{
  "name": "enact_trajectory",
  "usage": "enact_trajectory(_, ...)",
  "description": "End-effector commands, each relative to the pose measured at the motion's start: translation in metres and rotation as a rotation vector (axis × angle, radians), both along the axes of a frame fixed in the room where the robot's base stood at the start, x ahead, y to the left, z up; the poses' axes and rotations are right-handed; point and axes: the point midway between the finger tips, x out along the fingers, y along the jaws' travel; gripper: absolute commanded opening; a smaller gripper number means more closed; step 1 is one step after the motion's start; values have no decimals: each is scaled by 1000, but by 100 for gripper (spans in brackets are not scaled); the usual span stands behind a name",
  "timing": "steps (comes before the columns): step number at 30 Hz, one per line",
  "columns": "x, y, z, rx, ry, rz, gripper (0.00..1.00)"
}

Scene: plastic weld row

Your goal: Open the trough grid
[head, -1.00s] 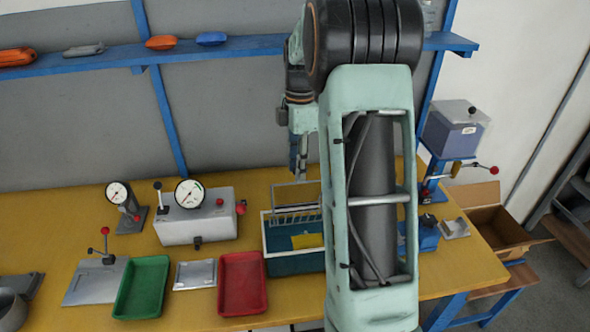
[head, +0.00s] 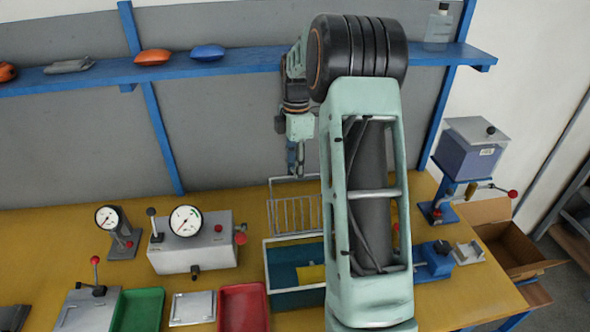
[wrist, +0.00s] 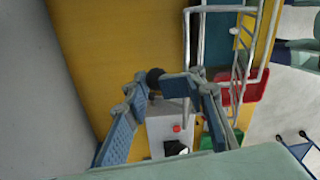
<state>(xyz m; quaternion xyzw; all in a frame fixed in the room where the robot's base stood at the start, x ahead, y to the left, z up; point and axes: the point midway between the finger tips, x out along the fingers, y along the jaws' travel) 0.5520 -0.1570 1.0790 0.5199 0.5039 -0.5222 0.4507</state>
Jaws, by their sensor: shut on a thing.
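The trough (head: 268,272) is a blue-green open box with a pale rim on the bench, a yellow piece inside it. Its wire grid (head: 290,215) stands raised at the back of the trough, wires running up and down, and the opening below is uncovered. My gripper (head: 296,172) is at the top of the grid, shut on its upper bar. In the wrist view my gripper (wrist: 165,82) has its fingertips near the end of the bar, and the grid (wrist: 238,88) extends to the right. My arm hides the trough's right end in the head view.
A grey gauge box (head: 190,252) stands left of the trough. A red tray (head: 243,305) and a green tray (head: 138,310) lie in front. The blue shelf (head: 235,62) runs behind my arm. A blue device (head: 433,260) stands to the right.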

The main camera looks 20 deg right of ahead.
Motion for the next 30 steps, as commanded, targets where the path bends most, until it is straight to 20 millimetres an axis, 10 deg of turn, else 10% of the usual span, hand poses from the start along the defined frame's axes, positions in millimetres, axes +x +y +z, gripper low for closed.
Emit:
enact_trajectory(17, -6, -1, -16, 8, 36, -4, 0)
enact_trajectory(18, -6, -1, -16, 8, 36, -4, 25)
enact_trajectory(21, -6, -1, -16, 8, 35, -4, 36)
enact_trajectory(30, -4, 0, -12, 7, 26, -2, 36)
